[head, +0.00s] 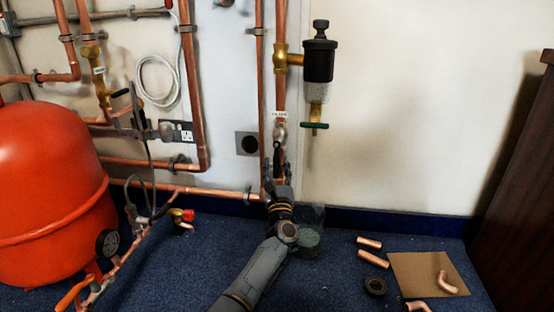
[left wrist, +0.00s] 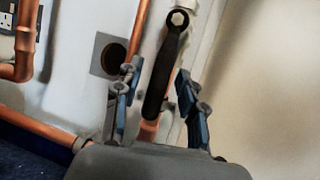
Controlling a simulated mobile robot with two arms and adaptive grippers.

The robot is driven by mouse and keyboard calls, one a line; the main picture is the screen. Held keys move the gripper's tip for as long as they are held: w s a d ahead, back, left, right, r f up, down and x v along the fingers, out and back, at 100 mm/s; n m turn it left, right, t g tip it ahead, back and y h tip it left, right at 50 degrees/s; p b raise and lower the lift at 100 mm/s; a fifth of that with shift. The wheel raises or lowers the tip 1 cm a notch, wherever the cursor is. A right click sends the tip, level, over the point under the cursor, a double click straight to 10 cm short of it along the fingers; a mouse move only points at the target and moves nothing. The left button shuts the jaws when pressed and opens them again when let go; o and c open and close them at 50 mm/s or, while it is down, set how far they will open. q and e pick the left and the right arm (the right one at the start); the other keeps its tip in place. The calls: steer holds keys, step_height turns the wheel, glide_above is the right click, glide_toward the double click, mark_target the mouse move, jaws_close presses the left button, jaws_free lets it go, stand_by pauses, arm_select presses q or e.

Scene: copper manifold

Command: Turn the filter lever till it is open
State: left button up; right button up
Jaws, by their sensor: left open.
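The filter lever (left wrist: 164,82) is a black handle hanging down from its valve, roughly along the copper pipe. In the head view the valve (head: 280,131) sits under a small white label reading FILTER, and the lever is small and partly hidden by my gripper. My left gripper (head: 277,168) is just below the valve, pointing up at it. In the left wrist view my left gripper (left wrist: 157,80) is open, with one finger on each side of the lever and gaps on both sides. My right gripper is not in view.
A black filter body (head: 318,62) with a green-handled tap hangs to the right. Copper pipes (head: 193,90) run along the wall. A red tank (head: 45,190) stands at left.

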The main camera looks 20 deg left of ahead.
arm_select(q)
step_height(320, 180, up, 10)
steer(key=shift+f, duration=0.25)
stand_by(0.5)
